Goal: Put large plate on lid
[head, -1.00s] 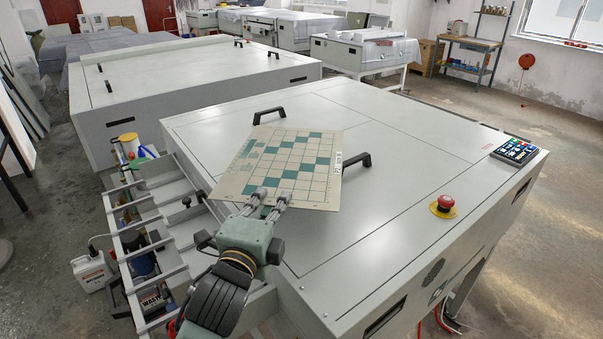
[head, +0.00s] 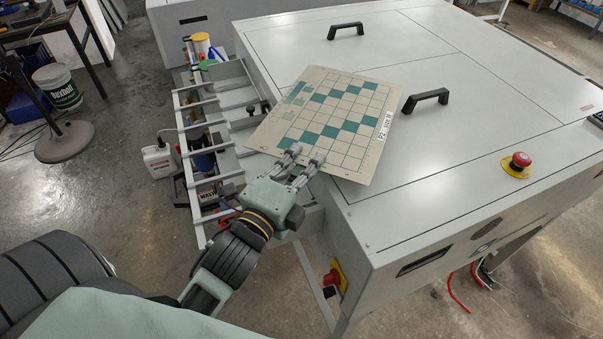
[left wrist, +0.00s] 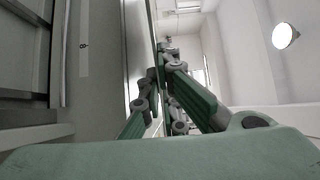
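The large plate (head: 322,118) is a thin beige sheet with a grid of teal squares and a white label at its right corner. In the head view it lies over the left part of the grey lid (head: 440,145) and sticks out past its left edge. Whether it touches the lid is unclear. My left gripper (head: 303,166) is shut on the plate's near edge, two fingers on top; the underside is hidden. In the left wrist view the gripper fingers (left wrist: 163,100) close around the plate (left wrist: 154,28), which shows nearly edge-on. My right gripper is out of view.
Black handles stand on the lid behind (head: 346,30) and right of the plate (head: 425,98). A red emergency button (head: 520,161) is further right. An open shelf rack (head: 212,140) with bottles adjoins the machine's left side. Most of the lid's right part is clear.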

